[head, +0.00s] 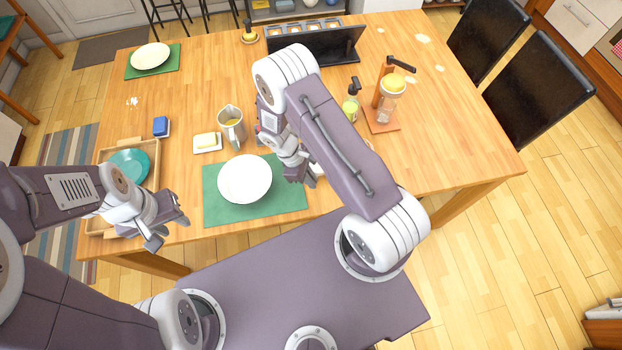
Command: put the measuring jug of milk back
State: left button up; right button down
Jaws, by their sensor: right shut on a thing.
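A jug (232,128) with a handle and yellowish contents stands upright on the table, behind the white plate. I cannot tell for sure whether it is the measuring jug of milk. My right gripper (301,178) is low over the table, at the right end of the green mat, partly hidden by its own arm. It is shut on a pale thing (317,170), of which only a small part shows beside the fingers; I cannot tell what it is. My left gripper (168,228) is open and empty, in front of the wooden tray.
A white plate (244,179) lies on the green mat (219,212). A butter dish (207,143), a blue sponge (160,126) and a wooden tray (152,152) with a teal plate (129,166) are to the left. A dispenser (385,95) and a bottle (350,107) stand right. The table's right side is clear.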

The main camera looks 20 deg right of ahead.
jog(key=shift+f+b, duration=0.4)
jog(key=shift+f, duration=0.25)
jog(key=shift+f, duration=0.25)
jog(key=c, duration=1.5)
grip_release()
jog(key=shift+o, duration=0.2)
jog(key=c, duration=0.4)
jog(key=shift+r, duration=0.1)
jog(key=shift+p+v, duration=2.5)
jog(key=shift+v, duration=1.2)
